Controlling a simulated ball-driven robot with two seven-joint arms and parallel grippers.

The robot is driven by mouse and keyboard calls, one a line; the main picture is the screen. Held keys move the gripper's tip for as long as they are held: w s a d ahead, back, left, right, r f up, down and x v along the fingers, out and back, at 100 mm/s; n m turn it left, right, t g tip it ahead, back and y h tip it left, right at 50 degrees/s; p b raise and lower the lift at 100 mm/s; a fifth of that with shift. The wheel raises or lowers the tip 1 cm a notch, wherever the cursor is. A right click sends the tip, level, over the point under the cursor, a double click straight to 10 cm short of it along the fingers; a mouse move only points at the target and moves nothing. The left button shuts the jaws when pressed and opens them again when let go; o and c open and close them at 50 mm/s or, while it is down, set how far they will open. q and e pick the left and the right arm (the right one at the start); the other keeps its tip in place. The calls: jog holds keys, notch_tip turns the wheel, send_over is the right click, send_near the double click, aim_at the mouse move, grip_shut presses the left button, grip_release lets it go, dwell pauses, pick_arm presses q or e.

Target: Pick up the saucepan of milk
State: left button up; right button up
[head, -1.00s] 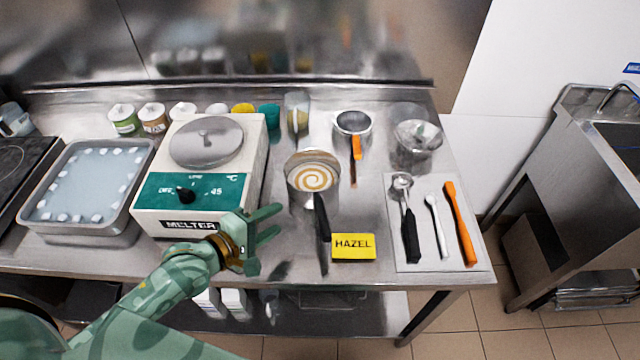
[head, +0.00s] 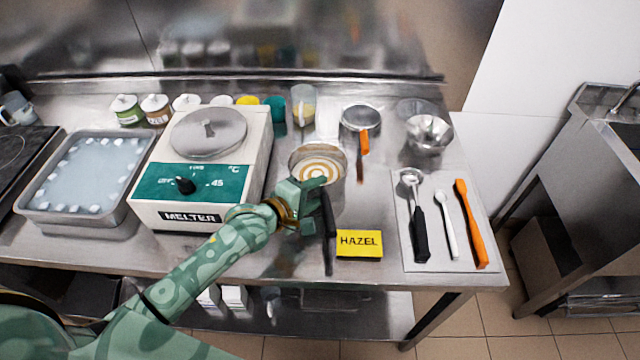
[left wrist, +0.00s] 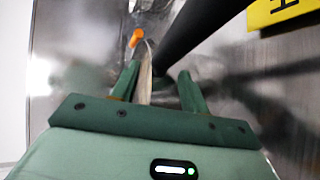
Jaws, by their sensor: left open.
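The saucepan of milk (head: 328,158) stands on the steel counter, with a pale liquid and a brown swirl inside. Its black handle (head: 329,236) points toward the front edge. My left gripper (head: 316,190) is at the near left side of the pan, by the root of the handle, and hides part of the pan wall. In the left wrist view the two green fingers (left wrist: 155,85) are apart, and the black handle (left wrist: 195,30) runs just beyond them. I cannot tell whether the fingers touch it. My right gripper is not in view.
The melter (head: 200,170) stands close to the left of the pan. A yellow HAZEL card (head: 359,243) lies right of the handle. A mat (head: 446,264) with several utensils, a sieve (head: 361,119) and a steel bowl (head: 429,134) are farther right.

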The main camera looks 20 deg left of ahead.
pick_arm(q)
grip_shut()
jog(key=shift+r, duration=0.1)
